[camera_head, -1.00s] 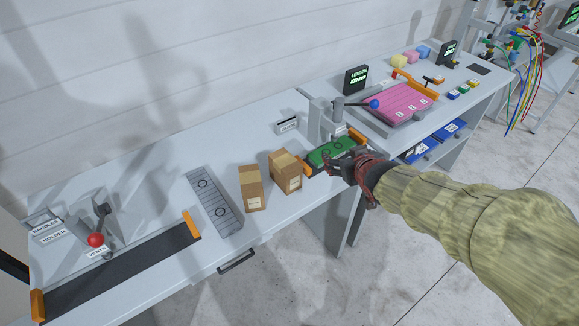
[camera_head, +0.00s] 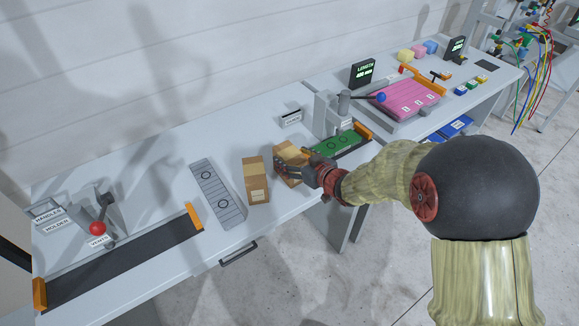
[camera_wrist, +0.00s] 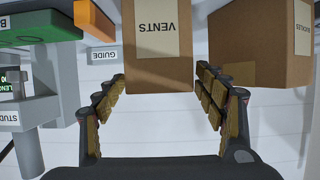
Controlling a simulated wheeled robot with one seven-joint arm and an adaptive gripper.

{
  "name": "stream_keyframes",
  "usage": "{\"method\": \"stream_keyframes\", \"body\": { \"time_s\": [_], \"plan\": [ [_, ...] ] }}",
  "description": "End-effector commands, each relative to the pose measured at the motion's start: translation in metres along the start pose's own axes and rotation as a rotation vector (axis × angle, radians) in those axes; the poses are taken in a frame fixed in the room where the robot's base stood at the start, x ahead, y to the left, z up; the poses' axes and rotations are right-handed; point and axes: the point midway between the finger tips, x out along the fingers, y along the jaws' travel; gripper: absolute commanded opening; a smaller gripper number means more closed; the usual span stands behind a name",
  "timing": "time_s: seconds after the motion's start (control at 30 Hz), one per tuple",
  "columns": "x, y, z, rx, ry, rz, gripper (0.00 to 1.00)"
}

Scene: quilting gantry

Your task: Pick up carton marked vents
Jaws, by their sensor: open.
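The carton marked VENTS (camera_wrist: 165,62) is a brown box with a pale label, upside down in the wrist view. In the head view, this carton (camera_head: 291,151) stands on the bench, partly hidden by my gripper (camera_head: 283,168). In the wrist view, my gripper (camera_wrist: 161,78) is open, with one finger at each side of the carton's near end. I cannot tell whether either finger touches it. A second carton (camera_head: 257,182) stands just left of it; in the wrist view this carton (camera_wrist: 262,45) is at the right, its label reading BUCKLES.
A green board (camera_head: 338,146) and an upright grey fixture lie just right of the cartons. A grey slotted plate (camera_head: 217,193) lies to the left. A dark strip with orange ends (camera_head: 130,260) and a red-knobbed lever (camera_head: 97,228) are farther left.

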Motion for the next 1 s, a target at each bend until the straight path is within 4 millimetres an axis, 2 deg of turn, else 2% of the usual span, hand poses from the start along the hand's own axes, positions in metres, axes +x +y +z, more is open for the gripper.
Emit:
{"method": "stream_keyframes", "body": {
  "time_s": [0.03,0.17,0.43,1.0],
  "plan": [
    [0.009,-0.001,0.003,-0.001,-0.001,-0.002,0.70],
    [0.020,0.000,0.002,-0.001,-0.001,-0.001,0.70],
    [0.023,0.000,0.000,0.000,-0.001,0.001,0.70],
    [0.022,0.000,0.000,0.000,-0.001,0.001,0.39]
  ]
}}
